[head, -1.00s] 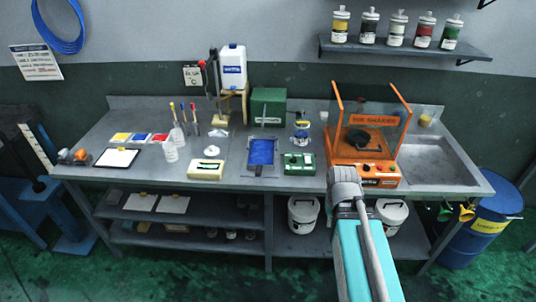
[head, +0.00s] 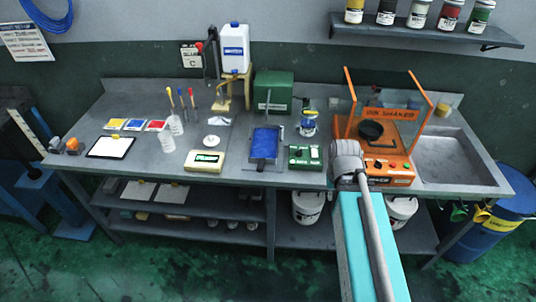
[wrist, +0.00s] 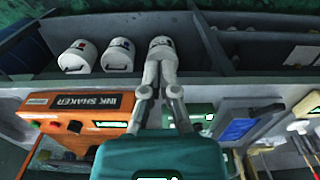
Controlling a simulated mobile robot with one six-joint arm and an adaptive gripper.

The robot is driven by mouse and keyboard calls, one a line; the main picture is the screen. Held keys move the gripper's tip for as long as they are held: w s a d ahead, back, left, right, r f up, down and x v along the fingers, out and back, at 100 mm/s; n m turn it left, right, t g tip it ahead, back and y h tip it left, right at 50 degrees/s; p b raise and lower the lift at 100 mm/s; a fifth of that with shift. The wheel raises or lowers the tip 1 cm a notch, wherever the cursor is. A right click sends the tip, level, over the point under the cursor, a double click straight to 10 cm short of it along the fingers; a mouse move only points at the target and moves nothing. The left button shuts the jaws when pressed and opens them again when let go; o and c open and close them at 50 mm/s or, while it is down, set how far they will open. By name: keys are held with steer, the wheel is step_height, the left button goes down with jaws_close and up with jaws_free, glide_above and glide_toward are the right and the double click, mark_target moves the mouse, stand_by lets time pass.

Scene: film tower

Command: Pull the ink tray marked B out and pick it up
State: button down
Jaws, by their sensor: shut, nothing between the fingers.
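A grey metal tray with blue ink (head: 249,150) lies on the bench near the middle. It also shows in the wrist view (wrist: 238,127), at the right. I cannot read a letter B on it or on anything else. My gripper (wrist: 157,68) is shut and empty in the wrist view. Its fingers meet in front of the bench's lower shelf, apart from the tray. In the head view the gripper is hidden behind my arm.
The orange ink shaker (head: 390,150) and green box with buttons (head: 305,157) stand right of the tray. A cream device (head: 205,161) stands left of it. White buckets (head: 308,208) stand on the lower shelf. A sink (head: 455,158) is at the right end.

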glide_above(267, 155)
steer(key=shift+w+r, duration=0.2)
steer(key=shift+w, duration=0.2)
steer(key=shift+f, duration=0.2)
step_height(267, 155, down, 10)
steer(key=b, duration=0.9)
steer(key=shift+r+b, duration=0.2)
steer(key=shift+b, duration=0.1)
steer(key=shift+s+f, duration=0.15)
steer(key=shift+s, duration=0.15)
steer(key=s, duration=0.3)
steer(key=shift+r, duration=0.2)
steer(key=shift+s+a, duration=0.1)
steer(key=shift+s, duration=0.15)
